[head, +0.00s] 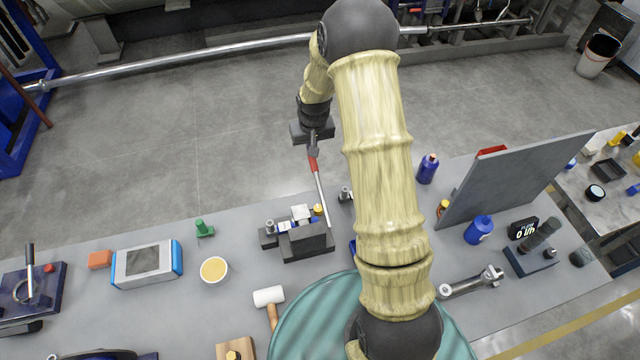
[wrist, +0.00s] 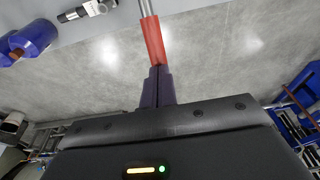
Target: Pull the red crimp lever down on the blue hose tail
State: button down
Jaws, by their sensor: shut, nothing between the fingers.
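The red crimp lever is a thin metal rod with a red grip (head: 313,164). It stands raised, slightly tilted, from a dark grey block fixture (head: 308,243) on the bench. A small blue part, perhaps the hose tail (head: 284,225), shows beside a white block on the fixture; its details are too small to tell. My gripper (head: 313,153) is at the upper end of the red grip. In the wrist view its fingers (wrist: 158,70) are shut together and empty, and the red grip (wrist: 153,40) runs right up to the fingertips. I cannot tell whether they touch.
A green-capped piece (head: 204,228), a yellow-filled cup (head: 214,270) and a white-headed mallet (head: 269,297) lie left of and in front of the fixture. A blue bottle (head: 428,168) and a grey upright panel (head: 515,180) stand to the right. Space above the fixture's left side is clear.

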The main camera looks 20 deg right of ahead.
jog(key=b+x, duration=0.6)
jog(key=x, duration=0.3)
jog(key=shift+f, duration=0.3)
dwell(1.6)
jog(key=shift+p+v, duration=3.5)
jog(key=shift+v, duration=2.85)
jog(key=p+v, duration=0.4)
jog(key=v, duration=0.3)
jog(key=shift+w, duration=0.25)
